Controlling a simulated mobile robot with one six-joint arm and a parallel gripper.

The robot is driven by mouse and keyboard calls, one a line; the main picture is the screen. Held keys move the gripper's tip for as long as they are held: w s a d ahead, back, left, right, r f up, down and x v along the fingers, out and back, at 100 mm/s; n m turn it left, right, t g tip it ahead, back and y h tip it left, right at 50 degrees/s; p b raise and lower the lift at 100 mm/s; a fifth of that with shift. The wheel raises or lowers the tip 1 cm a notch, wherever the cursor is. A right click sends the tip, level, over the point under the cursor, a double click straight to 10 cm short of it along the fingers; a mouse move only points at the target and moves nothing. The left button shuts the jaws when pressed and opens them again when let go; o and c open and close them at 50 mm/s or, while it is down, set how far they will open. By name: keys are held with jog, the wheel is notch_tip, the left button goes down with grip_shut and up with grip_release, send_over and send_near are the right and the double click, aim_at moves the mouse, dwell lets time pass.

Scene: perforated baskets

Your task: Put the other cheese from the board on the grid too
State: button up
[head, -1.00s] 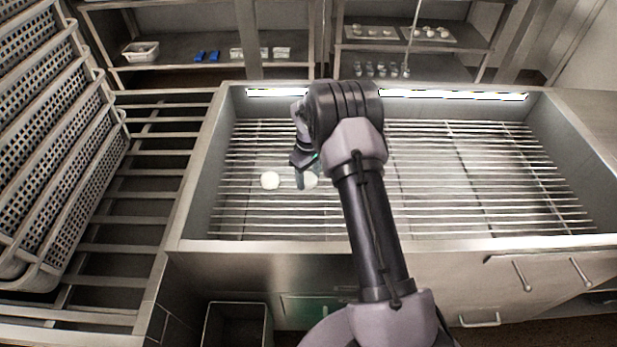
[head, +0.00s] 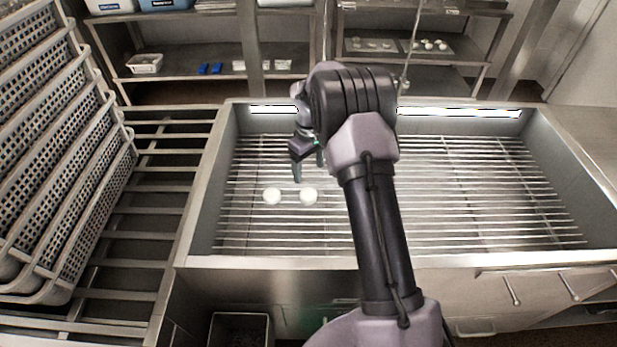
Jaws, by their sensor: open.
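Two round white cheeses rest side by side on the metal grid (head: 470,200). The left cheese (head: 272,196) and the right cheese (head: 308,195) are a short gap apart. My gripper (head: 309,172) is open and empty, above and just behind the two cheeses, with its fingers pointing down. On the back shelf at the right, a board (head: 376,50) carries several small pale pieces, and another board (head: 450,46) beside it carries several white round pieces.
Stacked perforated baskets (head: 75,190) stand at the left beside a slatted rack (head: 150,200). The grid lies inside a metal basin with a raised rim (head: 330,262). The grid's right side is clear. A bin (head: 238,328) stands below.

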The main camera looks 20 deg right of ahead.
jog(key=s+a+r+m+t, duration=0.1)
jog(key=s+a+r, duration=0.2)
jog(key=r, duration=0.6)
jog(key=s+a+r+m+t, duration=0.1)
jog(key=s+a+r+m, duration=0.15)
jog(key=r, duration=0.65)
jog(key=s+a+r+m+t+y, duration=0.1)
jog(key=s+a+r, duration=0.25)
jog(key=s, duration=0.25)
jog(key=s+a+r+m+t, duration=0.1)
jog(key=s+a+r, duration=0.1)
jog(key=s+r, duration=0.4)
jog(key=s+a+m+t, duration=0.1)
jog(key=s+a, duration=0.1)
jog(key=s, duration=0.6)
jog(key=s+a+f+m+y, duration=0.1)
jog(key=s+a+m, duration=0.1)
jog(key=s, duration=0.5)
jog(key=shift+s+a+f+t, duration=0.15)
jog(key=shift+s+f+t, duration=0.1)
jog(key=shift+s+t, duration=0.15)
